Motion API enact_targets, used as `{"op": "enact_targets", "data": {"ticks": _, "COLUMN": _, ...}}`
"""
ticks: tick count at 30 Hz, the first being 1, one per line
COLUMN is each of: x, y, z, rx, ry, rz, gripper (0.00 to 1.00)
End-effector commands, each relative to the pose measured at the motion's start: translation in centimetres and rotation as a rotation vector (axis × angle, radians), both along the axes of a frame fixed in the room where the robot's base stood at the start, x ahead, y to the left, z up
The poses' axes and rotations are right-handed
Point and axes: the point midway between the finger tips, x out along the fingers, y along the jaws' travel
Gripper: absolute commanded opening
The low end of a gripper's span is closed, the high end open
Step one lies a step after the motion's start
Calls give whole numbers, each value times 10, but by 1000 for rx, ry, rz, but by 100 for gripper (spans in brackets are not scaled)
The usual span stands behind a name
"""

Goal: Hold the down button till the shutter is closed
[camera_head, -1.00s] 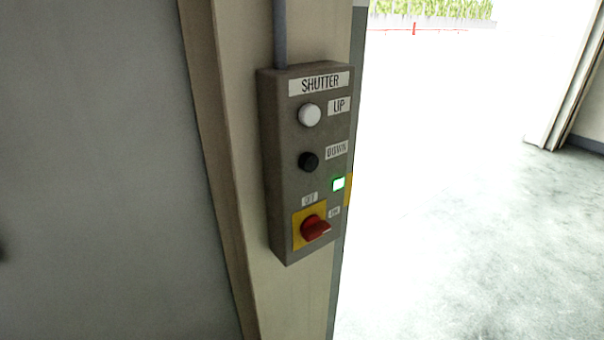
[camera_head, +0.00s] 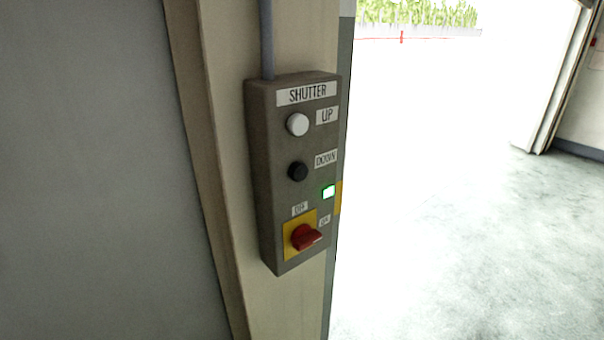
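The shutter control box (camera_head: 270,200) is a grey-brown panel mounted on a pale post, labelled SHUTTER. A white UP button (camera_head: 297,125) sits near its top. The black DOWN button (camera_head: 298,171) is below it, with nothing touching it. A small green light (camera_head: 329,192) is lit to the lower right of the DOWN button. A red rotary switch (camera_head: 306,237) on a yellow plate is at the bottom, between small OFF and ON labels. The doorway right of the post stands open; no shutter curtain shows in it. My gripper is not in view.
The pale post (camera_head: 290,300) carries a grey conduit (camera_head: 267,40) into the box's top. A grey wall (camera_head: 90,170) fills the left. The floor (camera_head: 470,260) to the right is bright and clear. A red-and-white barrier line and greenery (camera_head: 418,12) show outside.

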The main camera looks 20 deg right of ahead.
Motion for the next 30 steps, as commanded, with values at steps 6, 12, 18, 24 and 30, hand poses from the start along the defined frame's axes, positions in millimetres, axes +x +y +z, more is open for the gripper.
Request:
{"op": "enact_targets", "data": {"ticks": 6, "x": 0, "y": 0, "z": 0, "rx": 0, "ry": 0, "rz": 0, "gripper": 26}}
{"op": "enact_targets", "data": {"ticks": 12, "x": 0, "y": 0, "z": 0, "rx": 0, "ry": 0, "rz": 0, "gripper": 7}}
{"op": "enact_targets", "data": {"ticks": 18, "x": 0, "y": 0, "z": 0, "rx": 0, "ry": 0, "rz": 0, "gripper": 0}}
{"op": "enact_targets", "data": {"ticks": 24, "x": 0, "y": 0, "z": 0, "rx": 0, "ry": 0, "rz": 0, "gripper": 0}}
{"op": "enact_targets", "data": {"ticks": 30, "x": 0, "y": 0, "z": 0, "rx": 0, "ry": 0, "rz": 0, "gripper": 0}}
